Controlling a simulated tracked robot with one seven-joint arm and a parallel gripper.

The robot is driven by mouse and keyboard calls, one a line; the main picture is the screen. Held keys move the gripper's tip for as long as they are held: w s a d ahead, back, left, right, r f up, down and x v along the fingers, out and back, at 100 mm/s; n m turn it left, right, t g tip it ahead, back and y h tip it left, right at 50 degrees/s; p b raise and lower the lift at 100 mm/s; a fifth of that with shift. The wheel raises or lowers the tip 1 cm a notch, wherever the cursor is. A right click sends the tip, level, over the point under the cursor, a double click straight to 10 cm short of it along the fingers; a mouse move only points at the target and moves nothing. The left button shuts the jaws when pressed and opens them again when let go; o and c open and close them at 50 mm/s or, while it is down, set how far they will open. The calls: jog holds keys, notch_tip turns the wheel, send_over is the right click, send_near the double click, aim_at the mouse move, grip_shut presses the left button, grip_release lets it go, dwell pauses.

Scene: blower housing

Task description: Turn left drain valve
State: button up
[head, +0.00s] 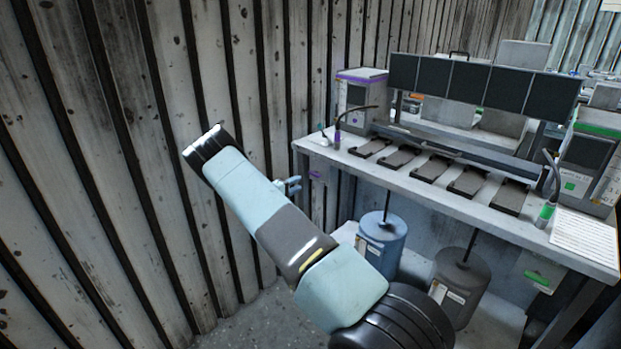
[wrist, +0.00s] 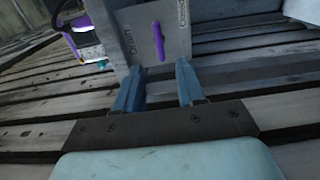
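The left drain valve shows in the wrist view as a purple lever handle (wrist: 158,42), standing nearly upright on a grey plate (wrist: 127,32) lettered "Drain". In the head view a small purple part (head: 317,175), which looks like the same handle, sits under the bench's left end. My gripper (wrist: 159,67) is open, its two blue fingers apart with nothing between them. The handle is ahead of the gap between the fingertips and appears apart from them. In the head view my gripper (head: 293,185) is just left of the purple part.
The bench (head: 430,195) carries dark panels and several black trays. A blue canister (head: 381,245) and a grey canister (head: 462,285) stand beneath it. A green handle (head: 538,279) is at the bench's right end. A plank wall (head: 150,130) rises close on the left.

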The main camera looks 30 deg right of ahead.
aim_at(313, 175)
jog(key=x, duration=1)
